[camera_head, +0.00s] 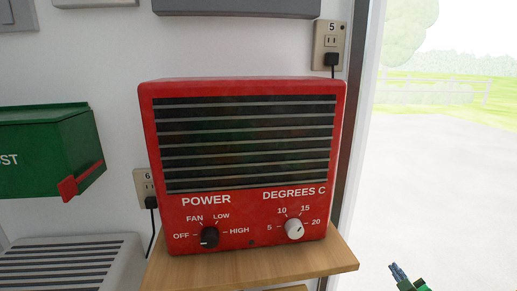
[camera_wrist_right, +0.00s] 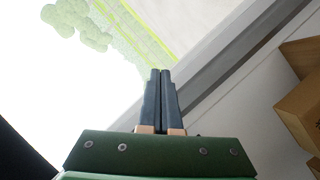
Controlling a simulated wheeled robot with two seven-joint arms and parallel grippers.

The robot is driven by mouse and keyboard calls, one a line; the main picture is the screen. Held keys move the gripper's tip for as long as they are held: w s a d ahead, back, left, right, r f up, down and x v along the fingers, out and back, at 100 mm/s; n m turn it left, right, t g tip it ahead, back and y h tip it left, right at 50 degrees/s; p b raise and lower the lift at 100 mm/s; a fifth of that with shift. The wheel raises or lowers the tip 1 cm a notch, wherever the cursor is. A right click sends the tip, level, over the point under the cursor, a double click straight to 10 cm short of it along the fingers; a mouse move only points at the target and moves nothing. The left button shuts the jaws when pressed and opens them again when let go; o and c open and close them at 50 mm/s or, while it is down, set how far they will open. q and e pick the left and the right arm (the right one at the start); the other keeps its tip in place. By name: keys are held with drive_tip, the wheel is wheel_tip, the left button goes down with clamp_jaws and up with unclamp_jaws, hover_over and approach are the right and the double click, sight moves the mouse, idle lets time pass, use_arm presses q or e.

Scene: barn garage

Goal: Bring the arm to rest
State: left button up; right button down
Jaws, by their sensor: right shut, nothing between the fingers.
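My right gripper (camera_head: 399,273) shows at the lower right of the head view, in front of the bright open doorway. It is apart from everything there. In the right wrist view its two dark fingers (camera_wrist_right: 160,98) lie side by side, shut, with nothing between them. My left gripper is not in view. A red heater (camera_head: 246,165) stands upright on a wooden shelf in the middle of the head view. Its black power knob (camera_head: 209,237) points down and left, near OFF. Its white temperature knob (camera_head: 294,229) sits under DEGREES C.
The wooden shelf (camera_head: 335,258) juts out left of my right gripper. A green box (camera_head: 45,150) with a red flag hangs at the left, above a pale vented unit (camera_head: 75,258). Outlets (camera_head: 327,46) with black plugs are on the wall. The doorway at right is free.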

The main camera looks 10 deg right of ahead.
drive_tip(key=s+a+f+m+g+y, duration=0.1)
drive_tip(key=s+a+f+g, duration=0.2)
drive_tip(key=s+f, duration=0.45)
drive_tip(key=s+a+f+m+g, duration=0.1)
drive_tip(key=s+a+f+g, duration=0.3)
drive_tip(key=f, duration=0.7)
drive_tip(key=s+a+f+g+y, duration=0.1)
drive_tip(key=s+a+f, duration=0.2)
drive_tip(key=s+f, duration=0.5)
drive_tip(key=s+a+f+g+y, duration=0.1)
drive_tip(key=s+a+f+g, duration=0.1)
drive_tip(key=s+a+f, duration=0.45)
drive_tip(key=s+a+f+m+g+y, duration=0.1)
drive_tip(key=s+a+g, duration=0.15)
drive_tip(key=s, duration=0.65)
drive_tip(key=s+a+f+g+y, duration=0.1)
drive_tip(key=s+a+f, duration=0.2)
drive_tip(key=s+a, duration=0.35)
use_arm(q)
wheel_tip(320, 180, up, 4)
drive_tip(key=p, duration=0.4)
use_arm(e)
drive_tip(key=shift+h, duration=0.3)
drive_tip(key=r, duration=0.1)
drive_tip(key=d+r, duration=0.1)
drive_tip(key=r, duration=0.2)
drive_tip(key=shift+w+d, duration=0.15)
drive_tip(key=shift+d, duration=0.15)
